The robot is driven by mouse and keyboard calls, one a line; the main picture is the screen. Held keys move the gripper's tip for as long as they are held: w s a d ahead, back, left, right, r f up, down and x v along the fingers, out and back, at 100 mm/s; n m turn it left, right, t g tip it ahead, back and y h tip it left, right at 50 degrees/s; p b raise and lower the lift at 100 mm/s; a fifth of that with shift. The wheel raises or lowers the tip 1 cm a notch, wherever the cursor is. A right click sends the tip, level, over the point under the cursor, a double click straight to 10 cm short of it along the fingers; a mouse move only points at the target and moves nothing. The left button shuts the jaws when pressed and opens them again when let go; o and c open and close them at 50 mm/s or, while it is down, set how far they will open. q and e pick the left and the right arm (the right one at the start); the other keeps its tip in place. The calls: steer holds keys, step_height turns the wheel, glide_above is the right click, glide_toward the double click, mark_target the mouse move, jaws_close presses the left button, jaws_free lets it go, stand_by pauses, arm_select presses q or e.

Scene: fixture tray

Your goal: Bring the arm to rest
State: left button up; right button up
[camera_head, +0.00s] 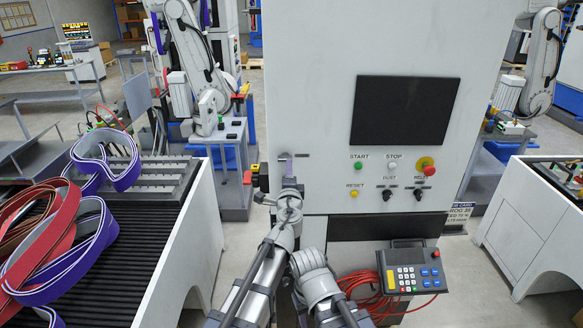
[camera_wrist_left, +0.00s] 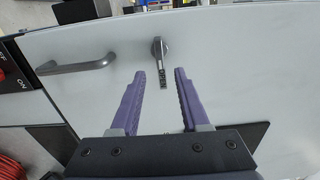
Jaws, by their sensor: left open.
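My left gripper (camera_head: 287,166) is at the left side of the big white cabinet (camera_head: 310,90) in the head view, with its arm reaching up from the bottom middle. In the left wrist view the gripper's purple fingers (camera_wrist_left: 161,78) are apart, with nothing between them. I cannot tell how far the fingertips are from the panel. My right gripper is not in view.
At left, a black conveyor (camera_head: 85,262) carries coiled purple and red belts. The left wrist view shows a bar handle (camera_wrist_left: 76,65) left of the fingers.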

arm_select(q)
steer(key=shift+s, duration=0.85)
